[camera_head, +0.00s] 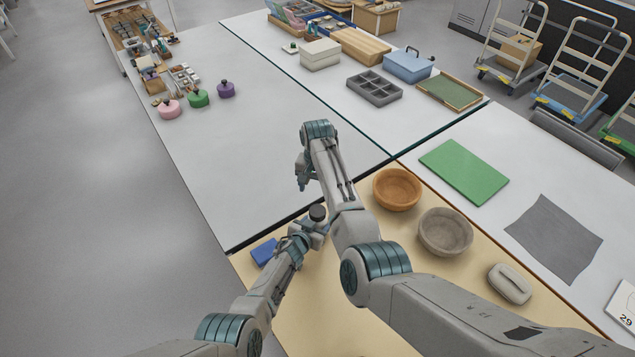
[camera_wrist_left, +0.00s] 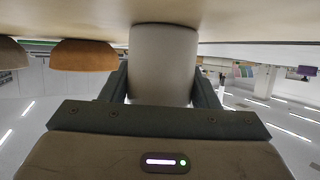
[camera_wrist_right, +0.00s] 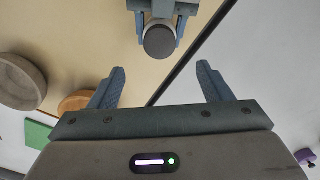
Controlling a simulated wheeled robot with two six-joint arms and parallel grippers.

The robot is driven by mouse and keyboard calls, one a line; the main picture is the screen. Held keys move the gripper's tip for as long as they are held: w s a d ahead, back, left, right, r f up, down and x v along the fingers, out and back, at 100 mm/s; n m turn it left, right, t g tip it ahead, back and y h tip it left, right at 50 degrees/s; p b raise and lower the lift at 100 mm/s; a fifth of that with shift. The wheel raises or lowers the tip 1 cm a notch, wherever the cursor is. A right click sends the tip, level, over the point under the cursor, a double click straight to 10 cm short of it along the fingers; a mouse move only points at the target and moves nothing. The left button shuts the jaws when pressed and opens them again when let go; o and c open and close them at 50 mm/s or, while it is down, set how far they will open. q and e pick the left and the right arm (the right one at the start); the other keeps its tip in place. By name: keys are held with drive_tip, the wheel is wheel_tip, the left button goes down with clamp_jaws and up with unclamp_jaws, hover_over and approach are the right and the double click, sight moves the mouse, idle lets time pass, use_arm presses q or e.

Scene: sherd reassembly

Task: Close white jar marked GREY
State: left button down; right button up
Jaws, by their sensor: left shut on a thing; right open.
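A pale grey-white jar (camera_wrist_left: 163,65) stands at the edge area of the beige table, between the fingers of my left gripper (camera_head: 306,234), which is shut on it. Its round dark grey top shows in the head view (camera_head: 318,212) and in the right wrist view (camera_wrist_right: 160,42). I cannot tell whether this top is a seated lid or something else. No lettering on the jar is readable. My right gripper (camera_head: 303,178) is open and empty, apart from the jar. In the right wrist view, its spread fingers (camera_wrist_right: 160,70) have the jar beyond them.
A blue block (camera_head: 264,252) lies left of my left gripper. The white table's middle is clear.

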use_arm(q)
drive_tip(key=shift+c, duration=2.1)
unclamp_jaws()
use_arm(e)
wheel_tip(320, 180, up, 2)
use_arm(q)
drive_tip(key=shift+s, duration=0.1)
drive_tip(key=shift+p+v, duration=0.55)
drive_tip(key=shift+v, duration=4.8)
use_arm(e)
drive_tip(key=shift+r, duration=0.55)
